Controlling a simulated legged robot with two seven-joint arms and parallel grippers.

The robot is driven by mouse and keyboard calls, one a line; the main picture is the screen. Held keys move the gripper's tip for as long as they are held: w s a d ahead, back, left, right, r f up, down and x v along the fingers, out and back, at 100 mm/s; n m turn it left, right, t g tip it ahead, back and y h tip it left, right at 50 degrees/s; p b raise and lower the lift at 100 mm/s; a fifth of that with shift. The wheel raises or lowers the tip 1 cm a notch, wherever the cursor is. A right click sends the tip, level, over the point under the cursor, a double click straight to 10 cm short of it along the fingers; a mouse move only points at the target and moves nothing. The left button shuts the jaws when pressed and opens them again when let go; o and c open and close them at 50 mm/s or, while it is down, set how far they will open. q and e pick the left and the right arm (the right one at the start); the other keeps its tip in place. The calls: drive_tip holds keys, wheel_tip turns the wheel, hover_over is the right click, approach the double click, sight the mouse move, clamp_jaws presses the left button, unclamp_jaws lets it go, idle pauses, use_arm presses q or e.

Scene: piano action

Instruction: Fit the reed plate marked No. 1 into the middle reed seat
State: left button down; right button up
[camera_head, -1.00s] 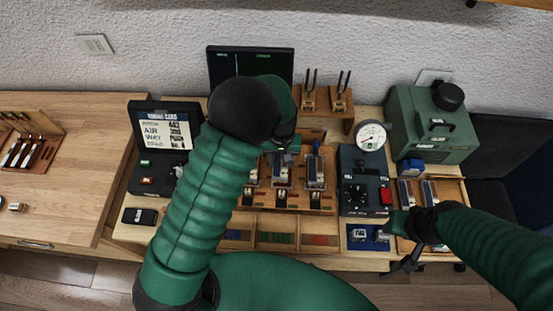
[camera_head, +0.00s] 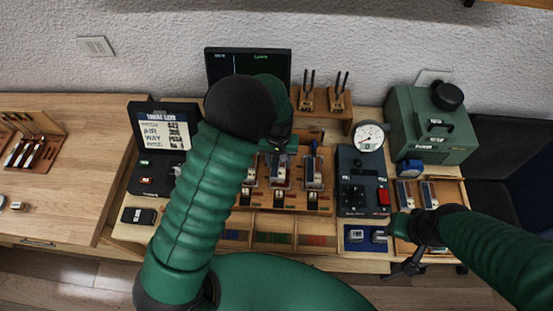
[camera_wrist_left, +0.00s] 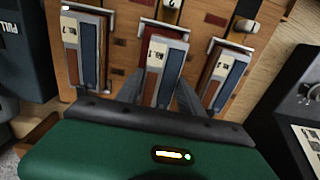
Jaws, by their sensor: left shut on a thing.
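My left gripper (camera_wrist_left: 160,100) is shut on a reed plate (camera_wrist_left: 166,67) with a pale label and a blue-grey strip; the label is too small to read. The plate is over the middle reed seat (camera_wrist_left: 148,22), roughly in line with it. I cannot tell whether it rests in the seat or hovers just above. Plates sit in the seats on either side, one on the left (camera_wrist_left: 87,50) and one on the right (camera_wrist_left: 229,76). In the head view my left forearm hides part of the wooden seat block (camera_head: 320,205).
A dark control box with a red button (camera_head: 384,198) and a gauge (camera_head: 369,136) stand right of the block. Two more plates lie in a wooden tray (camera_head: 456,192). A blue tray (camera_head: 352,246) holds small blocks. Tuning forks (camera_head: 308,90) stand behind.

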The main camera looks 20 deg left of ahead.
use_arm(q)
drive_tip(key=shift+s+a, duration=0.1)
drive_tip(key=shift+a, duration=0.4)
drive_tip(key=shift+d+p, duration=0.35)
drive_tip(key=shift+d, duration=0.25)
drive_tip(key=shift+d+r, duration=0.15)
drive_tip(key=shift+d, duration=0.75)
drive_tip(key=shift+p, duration=0.3)
use_arm(e)
drive_tip(key=shift+a+r, duration=0.85)
drive_tip(key=shift+a, duration=0.15)
use_arm(q)
drive_tip(key=shift+s+d, duration=0.1)
use_arm(e)
drive_tip(key=shift+d, duration=0.15)
use_arm(q)
drive_tip(key=shift+d, duration=0.25)
drive_tip(key=shift+a, duration=0.1)
use_arm(e)
drive_tip(key=shift+d+f, duration=0.1)
drive_tip(key=shift+d, duration=0.25)
